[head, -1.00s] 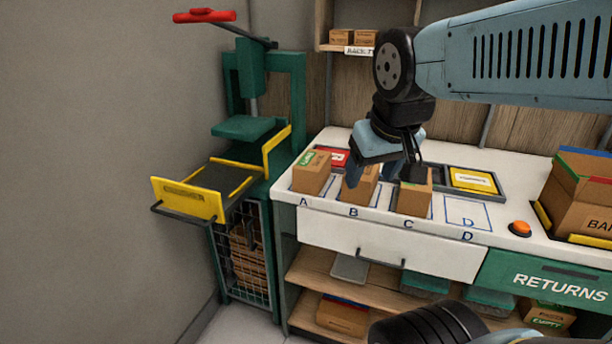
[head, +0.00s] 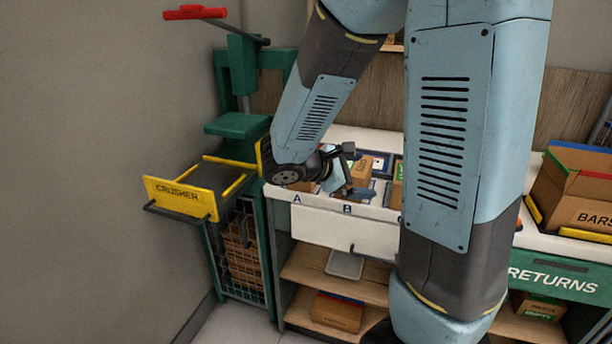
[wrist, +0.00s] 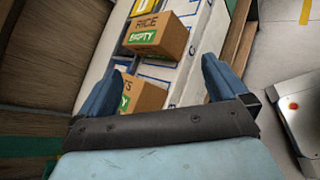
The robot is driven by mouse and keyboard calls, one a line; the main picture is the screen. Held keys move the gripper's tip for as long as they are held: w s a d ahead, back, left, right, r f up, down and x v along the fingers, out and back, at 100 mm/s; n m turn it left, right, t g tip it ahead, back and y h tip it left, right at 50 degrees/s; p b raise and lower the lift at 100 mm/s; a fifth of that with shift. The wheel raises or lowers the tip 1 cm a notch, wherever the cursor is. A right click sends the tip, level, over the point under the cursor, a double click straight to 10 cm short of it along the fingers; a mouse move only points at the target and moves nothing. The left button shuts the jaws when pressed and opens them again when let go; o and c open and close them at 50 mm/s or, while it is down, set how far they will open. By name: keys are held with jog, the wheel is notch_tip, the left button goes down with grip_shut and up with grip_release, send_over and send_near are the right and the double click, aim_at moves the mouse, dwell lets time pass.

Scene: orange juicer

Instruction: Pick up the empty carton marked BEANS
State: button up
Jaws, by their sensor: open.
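No label reading BEANS is legible in either view. In the head view my gripper (head: 355,172) is open at the left side of a brown carton (head: 361,168) on spot B, fingers pointing right along the row. Another carton (head: 301,186) on spot A is mostly hidden by my wrist, its label unseen. A carton (head: 397,186) further right is mostly behind my arm. In the wrist view a carton marked RICE and EMPTY (wrist: 158,33) lies beyond a nearer one (wrist: 145,94), whose partly covered label ends in TS. The nearer carton appears between my open fingers, contact unclear.
A green press with a yellow tray marked CRUSHER (head: 180,197) stands left of the white counter (head: 325,223). A large open carton marked BARS (head: 580,190) sits at the right, above the green RETURNS panel (head: 555,278). Shelves below hold cartons.

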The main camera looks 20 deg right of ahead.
jog(key=w+a+f+n+t+y, duration=0.2)
jog(key=w+a+f+n+t, duration=1)
jog(key=a+n, duration=0.25)
jog(key=shift+n, duration=0.25)
jog(key=x, duration=0.9)
jog(key=r+x, duration=0.1)
jog(key=x, duration=0.4)
jog(key=shift+w+a, duration=0.2)
jog(key=shift+w, duration=0.2)
jog(key=c, duration=0.7)
